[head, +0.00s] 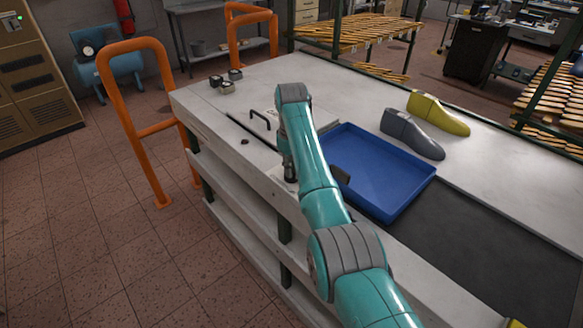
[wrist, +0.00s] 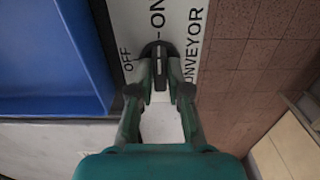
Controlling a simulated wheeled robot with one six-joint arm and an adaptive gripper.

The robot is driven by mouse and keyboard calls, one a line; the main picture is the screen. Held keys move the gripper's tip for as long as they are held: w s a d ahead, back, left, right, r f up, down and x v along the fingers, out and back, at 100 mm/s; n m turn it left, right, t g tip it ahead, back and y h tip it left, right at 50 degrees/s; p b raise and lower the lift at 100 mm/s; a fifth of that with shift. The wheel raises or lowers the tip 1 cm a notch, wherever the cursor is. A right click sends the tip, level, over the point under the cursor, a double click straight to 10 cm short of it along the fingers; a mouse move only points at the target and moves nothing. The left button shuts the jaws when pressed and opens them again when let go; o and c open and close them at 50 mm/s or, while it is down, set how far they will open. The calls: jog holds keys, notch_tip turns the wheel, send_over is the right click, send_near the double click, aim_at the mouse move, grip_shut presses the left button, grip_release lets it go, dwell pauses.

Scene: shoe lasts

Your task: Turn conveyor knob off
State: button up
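The black conveyor knob (wrist: 160,52) sits on a white panel (wrist: 190,14) in the wrist view. Its bar lies upright in the picture, in line with the dash at the ON label (wrist: 158,14). The OFF label (wrist: 127,59) is to its left. My gripper (wrist: 160,72) reaches down onto the knob, its fingers drawn in close on both sides of the bar, so it looks shut on it. In the head view my gripper (head: 290,172) points down at the near edge of the bench, and the knob is hidden there.
A blue tray (head: 408,200) lies right beside the gripper on the bench (head: 235,110). A grey shoe last (head: 412,136) and a yellow one (head: 438,113) stand behind it. A black handle (head: 260,118) rises left of my arm. Orange rails (head: 137,130) stand at left.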

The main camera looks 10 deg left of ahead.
grip_shut()
jog(key=shift+n, duration=0.3)
jog(key=n, duration=0.3)
jog(key=shift+n, duration=0.3)
jog(key=n, duration=0.4)
jog(key=shift+n, duration=0.3)
jog(key=n, duration=0.4)
jog(key=shift+n, duration=2.5)
jog(key=o, duration=0.7)
grip_release()
jog(key=shift+c, duration=0.2)
